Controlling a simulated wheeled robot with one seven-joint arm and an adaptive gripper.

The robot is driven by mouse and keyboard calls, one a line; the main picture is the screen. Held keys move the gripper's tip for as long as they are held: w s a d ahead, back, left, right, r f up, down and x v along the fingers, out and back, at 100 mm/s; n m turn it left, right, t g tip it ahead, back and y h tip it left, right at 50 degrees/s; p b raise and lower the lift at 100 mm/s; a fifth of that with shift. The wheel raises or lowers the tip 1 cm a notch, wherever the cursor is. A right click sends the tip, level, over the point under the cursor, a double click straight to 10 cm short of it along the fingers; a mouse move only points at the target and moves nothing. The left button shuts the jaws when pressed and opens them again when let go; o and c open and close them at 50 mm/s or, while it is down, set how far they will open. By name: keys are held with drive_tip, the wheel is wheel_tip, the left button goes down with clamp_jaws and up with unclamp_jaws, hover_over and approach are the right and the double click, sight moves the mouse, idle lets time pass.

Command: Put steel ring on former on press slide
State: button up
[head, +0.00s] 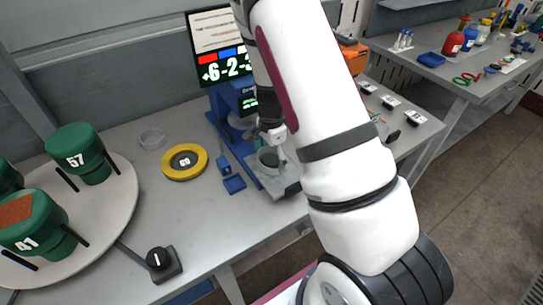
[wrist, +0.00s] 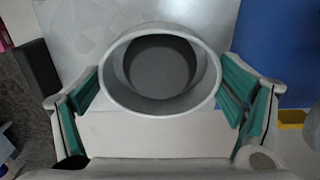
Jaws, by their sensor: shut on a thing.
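The steel ring (wrist: 160,106) is a pale open band, seen from above in the wrist view between the green finger pads. My gripper (wrist: 158,92) is shut on it from both sides. The dark grey round top of the former (wrist: 160,60) shows through the ring's opening, a little toward the top. I cannot tell whether the ring is around the former or just above it. In the head view my gripper (head: 271,148) is low over the grey press slide (head: 284,186), in front of the blue press (head: 226,112). My arm hides part of the press.
A yellow ring (head: 170,174) and a small clear ring (head: 152,139) lie left of the press. A round white turntable (head: 110,220) carries green numbered cylinders. A black knob (head: 158,259) sits at the front edge.

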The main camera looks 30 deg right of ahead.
sight(271, 159)
drive_tip(key=shift+f, duration=0.15)
drive_tip(key=o, duration=1.1)
drive_tip(key=shift+c, duration=0.2)
wheel_tip(271, 159, up, 12)
drive_tip(key=s+a+r+n+t, duration=0.1)
drive_tip(key=s+a+r+n, duration=0.2)
drive_tip(key=r, duration=0.2)
drive_tip(key=s+a+r+n+t+y, duration=0.1)
drive_tip(key=s+a+r+n, duration=0.15)
drive_tip(key=r, duration=0.25)
drive_tip(key=s+a+r+n+t, duration=0.1)
drive_tip(key=s+a+r+n, duration=0.15)
drive_tip(key=a+r, duration=0.2)
drive_tip(key=s+a+r+n+t, duration=0.1)
drive_tip(key=s+r+n, duration=0.2)
drive_tip(key=s+n, duration=0.2)
drive_tip(key=s+a+r+n+t+h, duration=0.1)
drive_tip(key=s+r+n, duration=0.3)
drive_tip(key=s, duration=0.4)
drive_tip(key=shift+a+r+n+t+b, duration=0.3)
drive_tip(key=shift+a+n+b, duration=0.1)
drive_tip(key=shift+a+n, duration=0.1)
